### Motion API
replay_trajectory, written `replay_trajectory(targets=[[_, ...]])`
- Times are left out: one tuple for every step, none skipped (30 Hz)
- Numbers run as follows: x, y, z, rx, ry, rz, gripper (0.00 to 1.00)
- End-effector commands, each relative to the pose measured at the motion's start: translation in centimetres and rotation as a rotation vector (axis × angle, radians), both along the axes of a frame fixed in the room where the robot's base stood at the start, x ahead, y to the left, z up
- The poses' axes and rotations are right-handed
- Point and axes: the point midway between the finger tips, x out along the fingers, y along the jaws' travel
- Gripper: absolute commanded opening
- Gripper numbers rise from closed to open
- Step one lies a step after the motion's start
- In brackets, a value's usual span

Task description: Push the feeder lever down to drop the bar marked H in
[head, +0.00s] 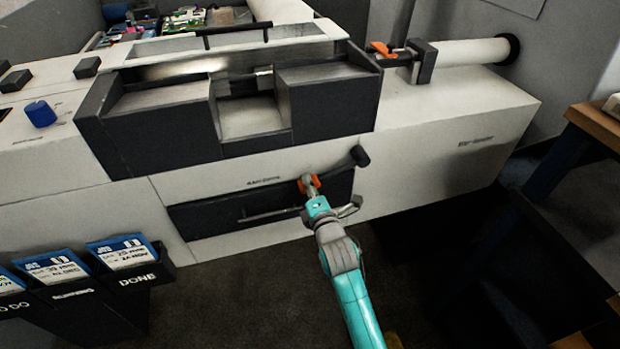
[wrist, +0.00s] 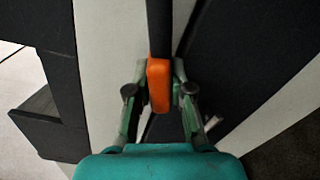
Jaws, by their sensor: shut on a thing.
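My gripper (head: 311,190) is shut on an orange piece (head: 309,181) in front of the machine's dark lower recess. In the wrist view, the gripper (wrist: 160,95) has one finger on each side of the orange piece (wrist: 159,85), and a dark bar runs up from it. I cannot tell whether this is the feeder lever. Another orange-handled fitting (head: 382,48) sits by the pale tube at the upper right. I cannot make out a bar marked H.
The pale machine (head: 450,165) fills the middle, with a dark knob (head: 360,155) beside my gripper. A wooden-topped table (head: 595,122) is at the right. Dark floor lies in front.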

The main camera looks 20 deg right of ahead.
Motion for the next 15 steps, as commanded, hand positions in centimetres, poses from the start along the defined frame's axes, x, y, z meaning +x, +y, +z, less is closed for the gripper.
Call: replay_trajectory(targets=[[-0.01, 0.06, -0.34, -0.011, 0.003, 0.001, 0.0], [-0.01, 0.07, -0.44, -0.017, 0.003, 0.001, 0.0], [-0.01, 0.08, -0.53, -0.024, 0.003, 0.001, 0.0], [-0.01, 0.08, -0.6, -0.028, 0.003, 0.001, 0.0], [-0.01, 0.09, -0.64, -0.032, 0.003, 0.001, 0.0], [-0.01, 0.09, -0.7, -0.035, 0.004, 0.001, 0.0], [-0.01, 0.09, -0.73, -0.037, 0.004, 0.001, 0.0], [-0.01, 0.08, -0.75, -0.039, 0.004, 0.001, 0.0], [-0.02, 0.08, -0.79, -0.04, 0.004, 0.001, 0.0], [-0.02, 0.08, -0.8, -0.041, 0.005, 0.0, 0.0], [-0.02, 0.07, -0.82, -0.041, 0.005, 0.0, 0.0], [-0.02, 0.07, -0.84, -0.041, 0.005, 0.0, 0.0], [-0.02, 0.06, -0.84, -0.041, 0.006, 0.0, 0.0], [-0.03, 0.06, -0.85, -0.041, 0.006, 0.0, 0.0], [-0.03, 0.05, -0.88, -0.041, 0.006, 0.0, 0.0]])
